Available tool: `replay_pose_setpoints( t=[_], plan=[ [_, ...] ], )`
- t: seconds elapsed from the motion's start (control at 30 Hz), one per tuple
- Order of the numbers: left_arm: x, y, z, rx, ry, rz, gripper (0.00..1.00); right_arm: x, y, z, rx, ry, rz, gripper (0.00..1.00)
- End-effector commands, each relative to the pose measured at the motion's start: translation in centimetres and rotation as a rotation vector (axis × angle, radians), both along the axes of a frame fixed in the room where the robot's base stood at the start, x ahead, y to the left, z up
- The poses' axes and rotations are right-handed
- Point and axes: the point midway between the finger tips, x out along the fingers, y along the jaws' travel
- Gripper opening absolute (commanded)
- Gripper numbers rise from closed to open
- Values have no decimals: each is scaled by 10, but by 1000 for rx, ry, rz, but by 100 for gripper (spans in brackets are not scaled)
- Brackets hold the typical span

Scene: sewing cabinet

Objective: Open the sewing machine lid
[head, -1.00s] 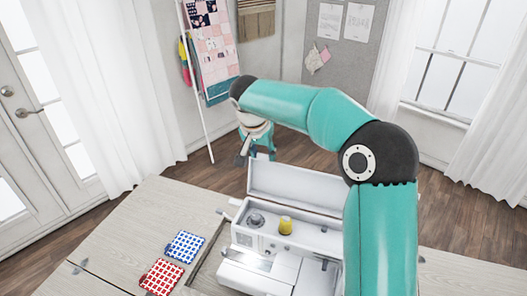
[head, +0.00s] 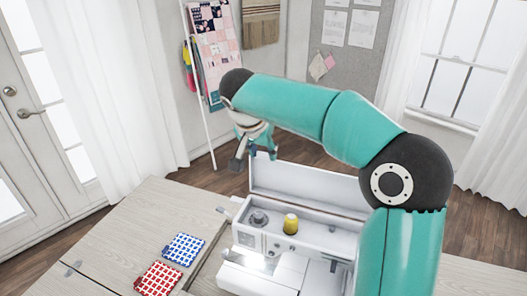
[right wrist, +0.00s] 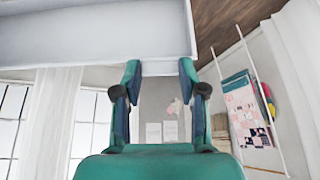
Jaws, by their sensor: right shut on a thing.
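The white sewing machine (head: 285,240) stands in the cabinet top, and its lid (head: 300,188) is raised upright along the back edge. The open top shows a yellow thread spool (head: 290,224) and a grey dial. My right gripper (head: 254,152) is at the upper left end of the raised lid, partly hidden by its own wrist. In the right wrist view its two fingers (right wrist: 160,68) are at the edge of the white lid panel (right wrist: 95,35), shut on it, though the contact itself is hard to see. My left gripper is out of view.
A blue checked cloth (head: 183,250) and a red checked cloth (head: 158,279) lie on the wooden cabinet top (head: 125,230) to the left. My right arm covers the machine's right side. Behind are open floor, a quilt rack (head: 215,50) and curtained windows.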

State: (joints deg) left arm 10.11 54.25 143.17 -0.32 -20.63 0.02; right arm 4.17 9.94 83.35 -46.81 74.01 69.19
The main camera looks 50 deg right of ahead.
Motion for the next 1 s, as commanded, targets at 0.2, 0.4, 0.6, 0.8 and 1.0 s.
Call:
replay_pose_setpoints(
  t=[0.2,0.4,0.6,0.8,1.0],
  plan=[
    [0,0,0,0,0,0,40,1,3,-3,10,1,5,60],
    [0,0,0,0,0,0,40,0,1,-2,7,1,1,67],
    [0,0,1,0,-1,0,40,0,1,0,5,0,0,67],
    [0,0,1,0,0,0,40,-3,10,19,5,-3,2,67],
    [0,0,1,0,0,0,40,-10,28,53,7,-3,3,67]
  ],
)
